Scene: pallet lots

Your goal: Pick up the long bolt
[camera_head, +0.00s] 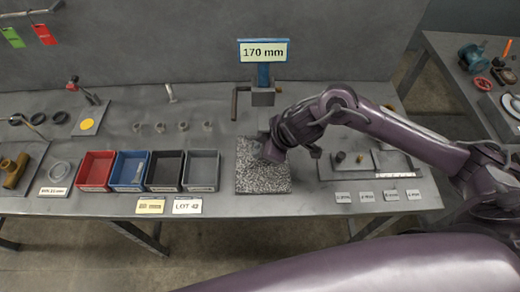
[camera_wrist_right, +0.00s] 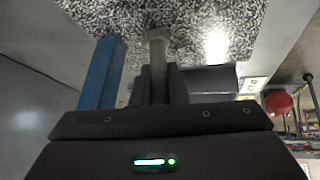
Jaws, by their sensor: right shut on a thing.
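My right gripper (camera_head: 272,152) is over the speckled mat (camera_head: 262,186). In the right wrist view its dark fingers (camera_wrist_right: 158,85) are shut on a grey bolt (camera_wrist_right: 157,40), whose head end sticks out past the fingertips. The speckled mat (camera_wrist_right: 225,25) lies beyond it. The bolt's other end is hidden between the fingers, and the arm hides the bolt in the head view. I cannot tell whether the bolt touches the mat. My left gripper is not in view.
A blue stand with a "170 mm" sign (camera_head: 264,50) rises behind the mat. Red (camera_head: 80,185), blue (camera_head: 116,186), dark (camera_head: 151,187) and grey (camera_head: 186,188) bins stand left. A board with small parts (camera_head: 340,158) is on the right.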

